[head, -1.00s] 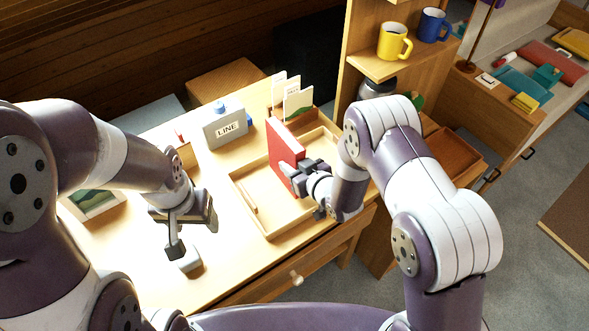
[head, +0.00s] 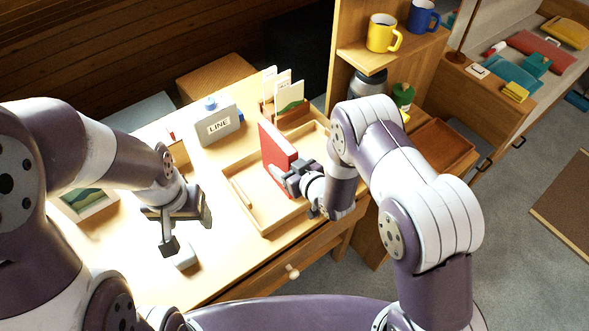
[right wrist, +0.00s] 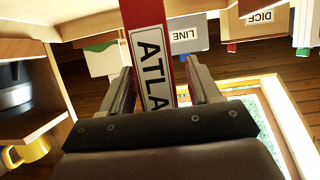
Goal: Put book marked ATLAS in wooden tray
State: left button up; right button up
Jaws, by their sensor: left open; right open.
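The red book marked ATLAS (head: 275,150) stands upright in the light wooden tray (head: 240,205) on the desk. Its label ATLA (right wrist: 152,75) shows in the right wrist view, with the end of the word cut off by my gripper. My right gripper (head: 290,178) is open, at the book's near edge. In the right wrist view its two fingers (right wrist: 163,88) lie either side of the spine, with gaps visible. The book's lower edge is partly hidden by my right gripper. My left gripper (head: 170,240) is open and empty, above the desk left of the tray.
A grey holder marked LINE (head: 219,125) and a card rack (head: 288,98) stand behind the tray. A picture frame (head: 88,203) lies at the desk's left. A shelf with a yellow mug (head: 381,34) and a blue mug (head: 423,16) rises at the right.

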jog(key=v, duration=1.2)
jog(key=d+r+m+g+h, duration=0.35)
jog(key=d+h, duration=0.25)
jog(key=d, duration=0.2)
jog(key=s+d+r+m+g, duration=0.1)
jog(key=s+r+g, duration=0.1)
jog(key=s, duration=0.4)
jog(key=s+d+r+m+g+h, duration=0.1)
jog(key=s+d+r+g, duration=0.1)
jog(key=s, duration=0.4)
jog(key=r+g, duration=0.1)
jog(key=g, duration=0.1)
jog(key=shift+s+d+r+m+g+b, duration=0.15)
jog(key=shift+r+m+g+b, duration=0.2)
